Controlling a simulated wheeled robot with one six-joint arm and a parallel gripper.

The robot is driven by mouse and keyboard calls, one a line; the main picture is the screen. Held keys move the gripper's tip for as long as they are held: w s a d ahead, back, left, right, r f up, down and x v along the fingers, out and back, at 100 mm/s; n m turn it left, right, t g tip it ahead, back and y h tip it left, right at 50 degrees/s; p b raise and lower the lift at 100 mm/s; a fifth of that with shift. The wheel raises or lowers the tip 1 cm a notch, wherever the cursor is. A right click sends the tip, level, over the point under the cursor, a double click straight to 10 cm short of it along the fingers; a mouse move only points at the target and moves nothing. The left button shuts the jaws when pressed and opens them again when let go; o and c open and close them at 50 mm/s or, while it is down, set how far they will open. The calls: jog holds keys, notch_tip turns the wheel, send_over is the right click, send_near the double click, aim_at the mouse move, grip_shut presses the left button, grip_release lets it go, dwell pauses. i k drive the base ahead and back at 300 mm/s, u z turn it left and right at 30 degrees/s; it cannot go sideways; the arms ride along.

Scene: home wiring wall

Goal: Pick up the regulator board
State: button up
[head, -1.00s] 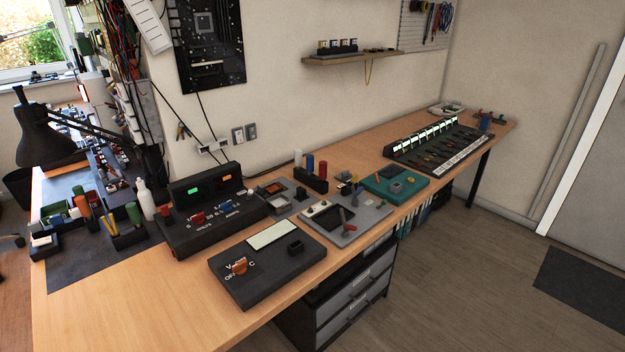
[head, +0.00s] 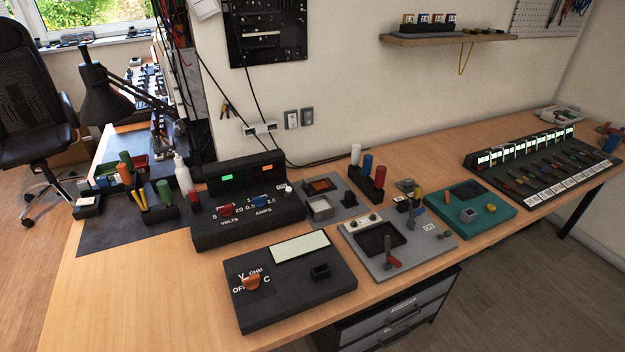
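No part is clearly marked as the regulator board, and I cannot tell for certain which one it is. A teal board (head: 490,222) lies flat on the bench, right of centre in the head view. It carries a dark panel, a small grey square frame and a yellow piece. A small orange-brown piece (head: 320,185) sits in a grey tray (head: 345,206) behind the black meter. A grey fixture (head: 432,244) with a dark square recess and a red lever stands between the meter and the teal board. My gripper is not in view.
The wooden bench (head: 130,290) has clear room at its front left. A black meter (head: 300,303) and a black power supply (head: 215,230) stand left of centre. A rack with lit labels (head: 560,165) is at the right. A lamp (head: 110,100) and drawers (head: 400,318) flank the work area.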

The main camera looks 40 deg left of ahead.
aim_at(314, 188)
jog(key=u, duration=0.4)
jog(key=i, duration=0.6)
jog(key=u, duration=1)
jog(key=i, duration=0.35)
jog(key=u, duration=0.3)
